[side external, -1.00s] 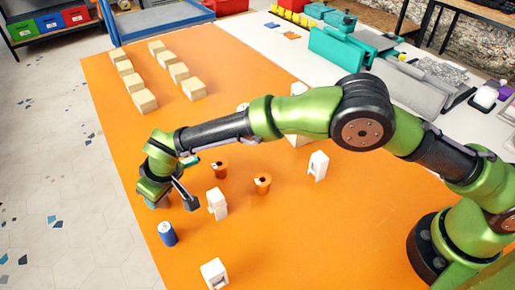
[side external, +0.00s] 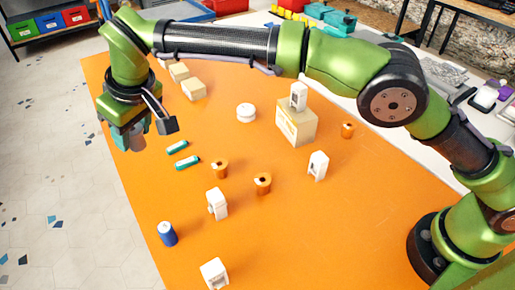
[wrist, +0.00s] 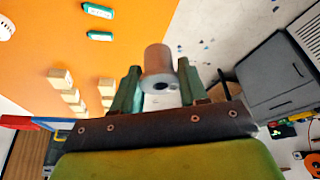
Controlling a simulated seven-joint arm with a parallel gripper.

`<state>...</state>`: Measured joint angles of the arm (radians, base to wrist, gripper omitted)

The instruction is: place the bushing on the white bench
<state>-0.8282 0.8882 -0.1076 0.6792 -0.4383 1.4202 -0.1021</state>
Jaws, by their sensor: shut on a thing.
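The white bench (side external: 478,122) runs along the right and back of the orange surface, partly hidden by my arm.
Grey trays occupy the bench.

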